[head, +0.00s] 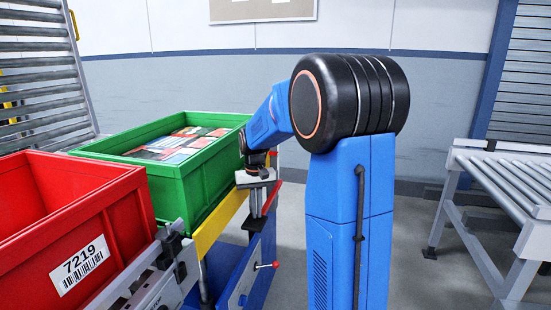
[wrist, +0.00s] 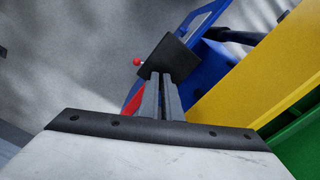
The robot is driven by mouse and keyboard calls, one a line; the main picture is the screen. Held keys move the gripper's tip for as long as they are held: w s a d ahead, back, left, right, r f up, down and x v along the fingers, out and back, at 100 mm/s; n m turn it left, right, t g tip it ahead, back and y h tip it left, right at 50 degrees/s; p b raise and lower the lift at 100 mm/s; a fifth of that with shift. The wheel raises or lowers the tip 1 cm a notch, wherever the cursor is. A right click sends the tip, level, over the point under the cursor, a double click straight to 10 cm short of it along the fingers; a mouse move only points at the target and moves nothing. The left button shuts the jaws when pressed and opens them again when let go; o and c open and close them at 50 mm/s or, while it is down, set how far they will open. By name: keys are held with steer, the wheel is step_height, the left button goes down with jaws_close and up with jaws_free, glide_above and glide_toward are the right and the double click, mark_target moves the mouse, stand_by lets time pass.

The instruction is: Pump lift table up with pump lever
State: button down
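The lift table has a yellow top edge (head: 219,226) and a blue base (head: 250,270); in the wrist view its yellow side (wrist: 245,80) fills the right. A red lever (head: 272,198) rises at the table's near right end; part of its red (wrist: 132,101) shows beside my fingers in the wrist view. My gripper (head: 256,206) points down right next to this lever. Its two grey fingers (wrist: 162,98) lie close together, with only a thin gap. A dark square plate (wrist: 170,60) shows at the fingertips; I cannot tell whether they touch it.
A green crate (head: 188,196) with flat printed items stands on the lift table. A red crate (head: 120,235) labelled 7219 stands nearer at left. A small red knob (head: 276,265) sticks out below the lever. A roller conveyor (head: 505,180) is at right; floor between is clear.

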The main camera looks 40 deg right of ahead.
step_height(320, 180, down, 10)
step_height(320, 180, up, 23)
stand_by(1.1)
steer(key=shift+r, duration=0.15)
steer(key=shift+r, duration=2.45)
steer(key=s+a+f+n+t, duration=0.1)
steer(key=s+a+f, duration=0.4)
steer(key=s, duration=0.5)
steer(key=s+a+f+n+t, duration=0.2)
steer(key=s+a+f, duration=0.3)
steer(key=s, duration=0.5)
steer(key=s+a+f+n+t, duration=0.1)
steer(key=s+a+f, duration=0.3)
steer(key=s, duration=0.6)
steer(key=shift+a+f+t, duration=0.4)
steer(key=shift+a, duration=0.45)
steer(key=shift+s, duration=0.1)
